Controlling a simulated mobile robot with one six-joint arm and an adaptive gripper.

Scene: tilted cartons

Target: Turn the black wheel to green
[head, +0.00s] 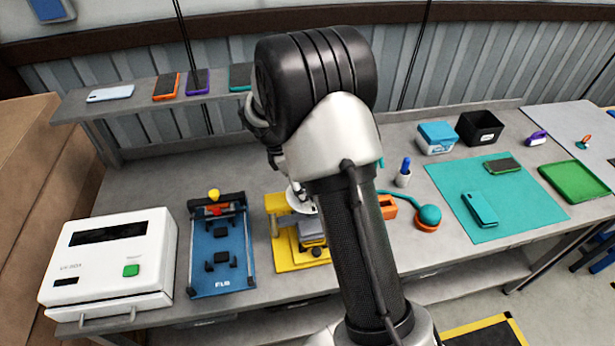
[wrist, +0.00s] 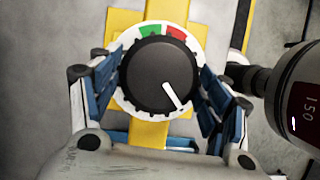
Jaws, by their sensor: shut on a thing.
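The black wheel (wrist: 158,72) shows in the wrist view, round with a notched rim and a white pointer line. The line points to the lower right. Behind it is a white dial with a green patch (wrist: 151,31) at the upper left and a red patch (wrist: 176,33) at the upper right. My gripper (wrist: 161,84) has its blue-padded fingers on the left and right sides of the wheel, shut on it. In the head view my arm hides the wheel and most of the gripper; part of the yellow stand (head: 285,252) shows beside it.
A blue fixture (head: 205,279) and a white machine (head: 112,262) stand left of the yellow stand. An orange block (head: 388,207) and a teal mat (head: 452,185) with phones lie to the right. A shelf (head: 130,97) with phones runs behind.

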